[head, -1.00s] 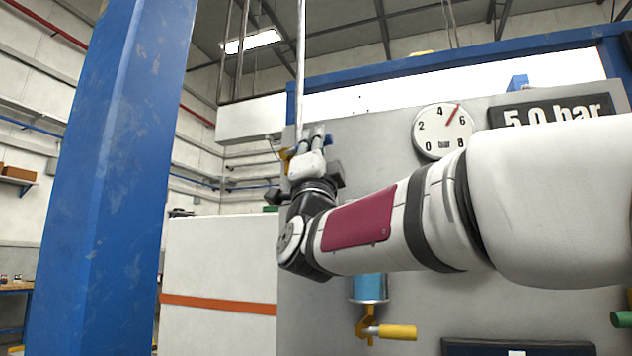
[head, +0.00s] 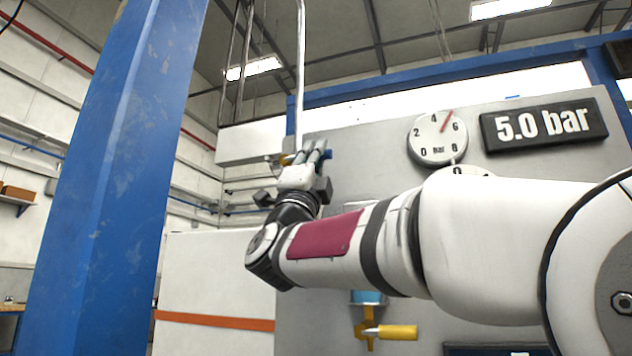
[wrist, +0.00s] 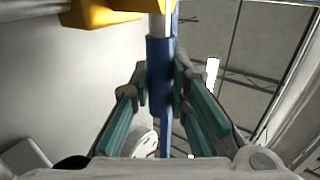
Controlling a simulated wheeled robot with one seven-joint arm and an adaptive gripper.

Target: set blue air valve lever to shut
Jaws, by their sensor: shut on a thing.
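The blue air valve lever (wrist: 160,62) runs between my gripper's two teal-padded fingers in the wrist view. Its blue end (head: 327,154) pokes out to the right of the fingers in the head view. My gripper (head: 312,152) is shut on the lever, beside the vertical metal pipe. The yellow valve body (wrist: 100,13) sits just beyond the fingertips at the top of the wrist view. In the head view only a small yellow part (head: 287,160) shows at the pipe; my fingers hide most of the valve.
A round gauge (head: 430,138) points near 5, beside a "5.0 bar" display (head: 543,124). My arm crosses the grey panel (head: 375,150) and partly covers a second dial. A yellow-handled valve (head: 395,332) sits below. A blue post (head: 115,180) stands at left.

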